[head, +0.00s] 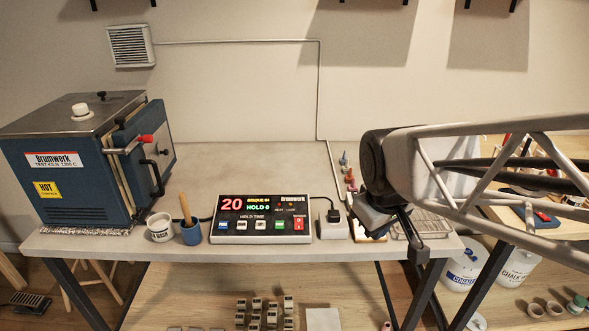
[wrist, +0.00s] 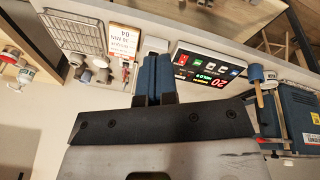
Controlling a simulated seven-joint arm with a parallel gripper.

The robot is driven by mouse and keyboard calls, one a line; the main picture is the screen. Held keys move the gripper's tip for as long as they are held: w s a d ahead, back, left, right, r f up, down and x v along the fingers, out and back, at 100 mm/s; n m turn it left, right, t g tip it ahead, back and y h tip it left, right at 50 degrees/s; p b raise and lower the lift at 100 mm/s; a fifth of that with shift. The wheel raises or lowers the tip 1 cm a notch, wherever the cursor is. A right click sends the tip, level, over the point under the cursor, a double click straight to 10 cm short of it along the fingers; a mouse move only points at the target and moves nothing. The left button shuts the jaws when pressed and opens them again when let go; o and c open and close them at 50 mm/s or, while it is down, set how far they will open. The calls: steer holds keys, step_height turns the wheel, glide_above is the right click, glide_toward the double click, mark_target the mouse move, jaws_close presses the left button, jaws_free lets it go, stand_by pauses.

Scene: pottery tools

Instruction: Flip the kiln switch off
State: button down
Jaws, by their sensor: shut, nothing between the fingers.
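Whether the switch is on or off is too small to tell.
The blue kiln (head: 75,170) stands at the left. A white cup (head: 160,228) and a blue pot (head: 191,234) with a wooden tool stand left of the controller. A white socket box (head: 332,226) with a black plug sits on its right.

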steer(key=w+a+f+n, duration=0.2)
steer(key=w+a+n, duration=0.4)
steer(key=w, duration=0.5)
steer(key=n+t, duration=0.1)
steer(key=n, duration=0.6)
glide_above(298, 225)
steer(key=s, duration=0.4)
steer(key=f, duration=0.5)
steer(key=shift+s, duration=0.2)
steer(key=shift+f, duration=0.15)
steer(key=shift+a+x, duration=0.1)
steer(key=shift+x, duration=3.3)
steer(key=shift+a+x, duration=0.15)
steer(key=shift+x, duration=3.3)
steer(key=shift+w+f, duration=0.1)
steer(key=shift+f, duration=0.1)
steer(key=shift+s, duration=0.8)
